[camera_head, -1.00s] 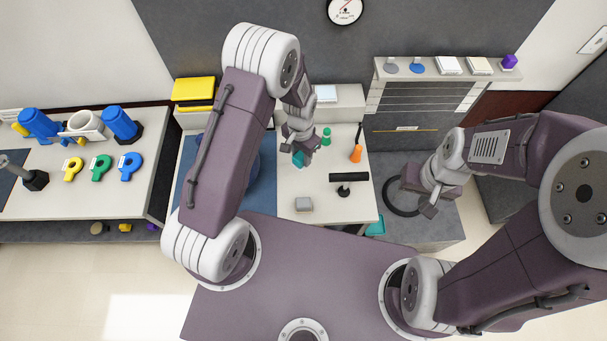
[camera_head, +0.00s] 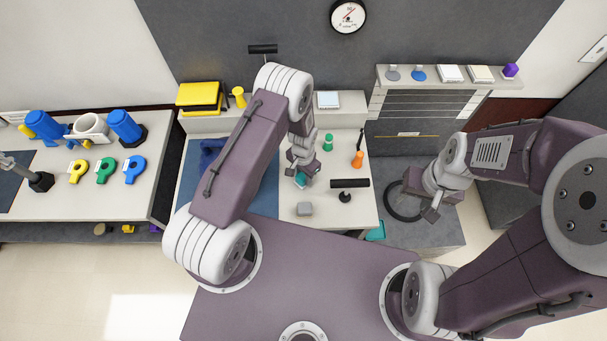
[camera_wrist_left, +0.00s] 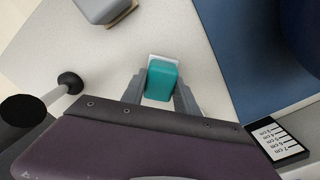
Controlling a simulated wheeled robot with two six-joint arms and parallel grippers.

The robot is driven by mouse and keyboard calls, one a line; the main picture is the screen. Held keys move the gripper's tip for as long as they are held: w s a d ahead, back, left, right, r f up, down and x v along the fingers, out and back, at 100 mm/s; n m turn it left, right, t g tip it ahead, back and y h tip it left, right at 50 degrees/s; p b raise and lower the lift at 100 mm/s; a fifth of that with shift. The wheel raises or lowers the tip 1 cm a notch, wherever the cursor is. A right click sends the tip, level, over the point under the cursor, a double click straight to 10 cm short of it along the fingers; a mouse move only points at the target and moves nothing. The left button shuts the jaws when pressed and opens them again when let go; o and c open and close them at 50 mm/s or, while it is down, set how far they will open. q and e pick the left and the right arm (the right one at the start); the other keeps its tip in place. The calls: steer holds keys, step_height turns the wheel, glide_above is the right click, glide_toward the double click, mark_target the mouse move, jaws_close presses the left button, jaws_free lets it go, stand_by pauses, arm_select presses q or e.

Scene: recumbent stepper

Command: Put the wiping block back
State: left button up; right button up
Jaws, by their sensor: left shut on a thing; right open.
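A teal block with a white base, which looks like the wiping block (camera_wrist_left: 162,79), sits between the two fingers of my left gripper (camera_wrist_left: 165,92) in the left wrist view. My left gripper (camera_head: 301,178) is shut on it, over the light worktop in the head view. Only a small teal part of the block (camera_head: 300,179) shows there, and I cannot tell whether it touches the worktop. My right gripper (camera_head: 433,213) is open and empty, off to the right above the grey floor unit.
A grey block (camera_head: 305,209) and a black T-shaped handle (camera_head: 349,184) stand on the worktop (camera_head: 325,212). A green item (camera_head: 328,142) and an orange item (camera_head: 358,159) are farther back. A blue mat (camera_head: 262,197) lies to the left.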

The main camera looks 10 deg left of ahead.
arm_select(q)
steer(key=o, duration=1.2)
